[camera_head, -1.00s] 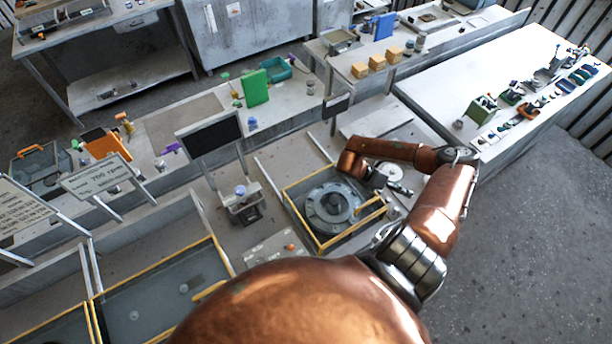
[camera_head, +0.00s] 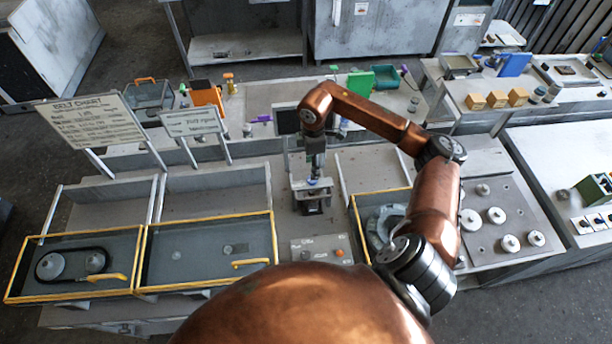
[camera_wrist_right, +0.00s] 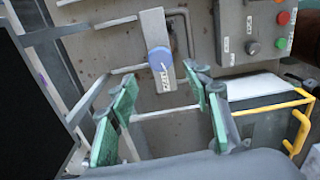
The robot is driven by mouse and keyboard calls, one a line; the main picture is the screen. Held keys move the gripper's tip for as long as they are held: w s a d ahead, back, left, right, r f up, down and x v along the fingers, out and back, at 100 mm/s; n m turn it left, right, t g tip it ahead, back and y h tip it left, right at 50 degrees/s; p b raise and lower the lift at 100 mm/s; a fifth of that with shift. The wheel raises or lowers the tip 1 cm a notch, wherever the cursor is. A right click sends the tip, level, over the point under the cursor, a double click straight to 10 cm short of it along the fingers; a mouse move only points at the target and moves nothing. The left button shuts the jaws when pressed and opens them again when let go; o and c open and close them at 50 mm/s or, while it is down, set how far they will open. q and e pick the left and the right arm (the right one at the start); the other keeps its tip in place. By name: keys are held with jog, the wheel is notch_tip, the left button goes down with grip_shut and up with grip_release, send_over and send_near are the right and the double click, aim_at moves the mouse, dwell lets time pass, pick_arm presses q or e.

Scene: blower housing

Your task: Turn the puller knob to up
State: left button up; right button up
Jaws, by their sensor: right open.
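The puller (camera_head: 312,196) is a small grey metal device on the bench, at the middle of the head view. Its blue round knob (camera_wrist_right: 161,59) sits on a flat grey bar in the right wrist view, with a small label just below it. My right gripper (camera_wrist_right: 160,105) has green-padded fingers spread wide apart and empty. The knob lies beyond the fingertips, between their lines, and the fingers do not touch it. In the head view, my right gripper (camera_head: 316,163) hangs right above the puller and partly covers it. My left gripper is out of view.
A control panel (camera_wrist_right: 252,35) with red and green buttons stands beside the puller. Yellow-edged bays (camera_head: 205,252) lie to the left. Another yellow-framed bay (camera_head: 357,222) holds a round housing (camera_head: 383,225), partly behind my arm. A dark screen (camera_head: 287,121) stands close behind my gripper.

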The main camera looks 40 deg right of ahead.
notch_tip(320, 180, down, 5)
jog(key=shift+f+p, duration=0.1)
jog(key=shift+p, duration=0.75)
jog(key=shift+f, duration=0.75)
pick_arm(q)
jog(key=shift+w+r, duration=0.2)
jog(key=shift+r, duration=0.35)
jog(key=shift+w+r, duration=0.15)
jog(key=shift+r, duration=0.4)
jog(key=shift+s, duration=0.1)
pick_arm(e)
jog(key=shift+c, duration=0.3)
jog(key=c, duration=1.1)
jog(key=shift+o, duration=0.2)
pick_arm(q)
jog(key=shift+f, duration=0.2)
pick_arm(e)
jog(key=shift+c, duration=0.2)
